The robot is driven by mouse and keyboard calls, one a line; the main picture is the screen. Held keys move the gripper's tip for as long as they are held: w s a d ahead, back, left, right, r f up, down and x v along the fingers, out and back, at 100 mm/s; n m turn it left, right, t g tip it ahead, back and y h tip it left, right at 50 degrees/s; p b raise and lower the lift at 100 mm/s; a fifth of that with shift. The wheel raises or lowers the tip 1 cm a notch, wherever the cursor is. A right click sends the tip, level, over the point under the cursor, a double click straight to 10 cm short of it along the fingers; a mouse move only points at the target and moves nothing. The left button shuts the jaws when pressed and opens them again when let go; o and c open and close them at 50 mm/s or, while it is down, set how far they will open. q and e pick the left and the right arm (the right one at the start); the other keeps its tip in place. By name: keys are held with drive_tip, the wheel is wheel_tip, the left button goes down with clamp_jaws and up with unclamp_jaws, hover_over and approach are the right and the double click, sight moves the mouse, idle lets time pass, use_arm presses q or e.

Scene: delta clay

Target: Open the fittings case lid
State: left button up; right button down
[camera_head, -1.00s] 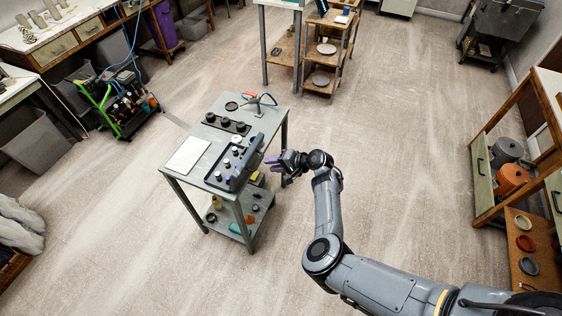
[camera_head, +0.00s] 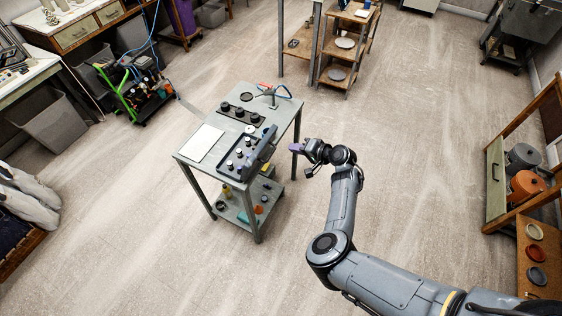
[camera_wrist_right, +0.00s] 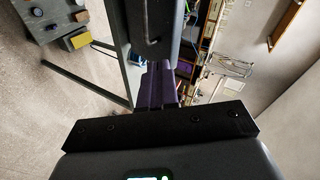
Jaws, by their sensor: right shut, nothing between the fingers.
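The fittings case (camera_head: 234,168) sits on the grey cart's top near its right edge, with black and white round fittings showing inside. Its dark lid (camera_head: 262,150) stands raised along the right side of the case. In the right wrist view the lid (camera_wrist_right: 176,28) is a dark panel with a thin bar handle (camera_wrist_right: 148,28). My right gripper (camera_head: 296,148) is just right of the lid, apart from it in the head view. Its purple fingers (camera_wrist_right: 159,84) are together with nothing between them. My left gripper is not in view.
The cart (camera_head: 188,160) also holds a white sheet (camera_head: 202,143), a black tray of knobs (camera_head: 240,114) and a stand with a blue hose (camera_head: 272,94). Its lower shelf (camera_head: 232,208) carries small items.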

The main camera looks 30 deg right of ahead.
drive_tip(key=w+d+r+n+t+h+b, duration=0.25)
drive_tip(key=d+r+h, duration=0.25)
drive_tip(key=d+r, duration=0.3)
drive_tip(key=w+d+r+n+t+h+b, duration=0.15)
drive_tip(key=d+r+t+h, duration=0.3)
drive_tip(key=d, duration=0.45)
drive_tip(key=s+d+r+n+t+h+b, duration=0.3)
drive_tip(key=s+r+n+t+h+b, duration=0.15)
drive_tip(key=r+n+b, duration=0.4)
drive_tip(key=s+a+f+n+t+y+b, duration=0.3)
drive_tip(key=a+f+n+y+b, duration=0.8)
drive_tip(key=n+y, duration=0.6)
drive_tip(key=s+a+f+n+g+y+b, duration=0.3)
drive_tip(key=f+b, duration=0.4)
drive_tip(key=f, duration=0.6)
drive_tip(key=a+f+n+g+y+b, duration=0.25)
drive_tip(key=a+f+g+b, duration=0.35)
drive_tip(key=f, duration=0.6)
drive_tip(key=w+a+r+t+b, duration=0.2)
drive_tip(key=w+a+r+b, duration=0.3)
drive_tip(key=w, duration=0.5)
drive_tip(key=shift+a+r, duration=0.35)
drive_tip(key=shift+a, duration=0.3)
